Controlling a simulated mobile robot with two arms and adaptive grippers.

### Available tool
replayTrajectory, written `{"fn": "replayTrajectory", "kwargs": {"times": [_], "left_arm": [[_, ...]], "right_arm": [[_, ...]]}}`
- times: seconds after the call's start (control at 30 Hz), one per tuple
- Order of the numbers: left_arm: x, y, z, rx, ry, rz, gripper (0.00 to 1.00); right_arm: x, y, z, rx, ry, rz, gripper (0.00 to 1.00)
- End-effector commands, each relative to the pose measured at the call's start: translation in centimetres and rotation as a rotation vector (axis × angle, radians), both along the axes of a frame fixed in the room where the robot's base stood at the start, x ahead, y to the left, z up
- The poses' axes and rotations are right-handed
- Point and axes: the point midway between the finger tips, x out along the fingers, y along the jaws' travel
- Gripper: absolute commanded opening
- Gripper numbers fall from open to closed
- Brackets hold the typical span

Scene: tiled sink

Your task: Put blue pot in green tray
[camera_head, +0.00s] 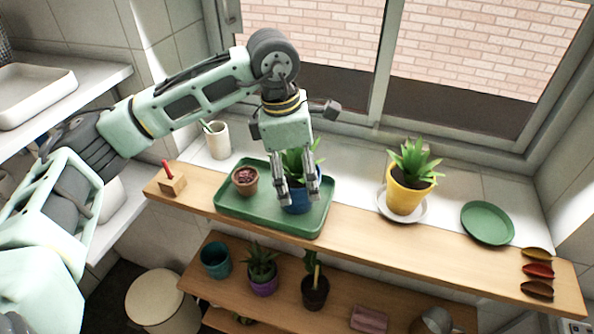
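The blue pot (299,204) holds a green leafy plant (293,163) and is upright within the right part of the green tray (262,220). I cannot tell whether its base rests on the tray. My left gripper (301,196) points down over it, with its fingers apart and the upper part of the pot between them. The frame does not show whether they grip the pot. The gripper hides part of the plant and the pot's rim. My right gripper is not in view.
A small brown pot (245,181) sits in the tray's left part. A white cup (217,141) stands behind. Several pots stand below.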

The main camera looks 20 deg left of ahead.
Motion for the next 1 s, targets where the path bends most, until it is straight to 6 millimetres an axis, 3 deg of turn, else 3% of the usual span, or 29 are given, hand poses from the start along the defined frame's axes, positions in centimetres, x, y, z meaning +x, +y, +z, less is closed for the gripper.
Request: {"fn": "replayTrajectory", "kwargs": {"times": [0.47,1.0], "left_arm": [[0.1,0.0,0.6,0.0,-0.002,0.0,0.9],[-0.5,1.5,10.7,0.0,-0.003,0.001,0.9]], "right_arm": [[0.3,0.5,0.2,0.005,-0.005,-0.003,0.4],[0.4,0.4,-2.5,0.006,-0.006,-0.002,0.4]]}}
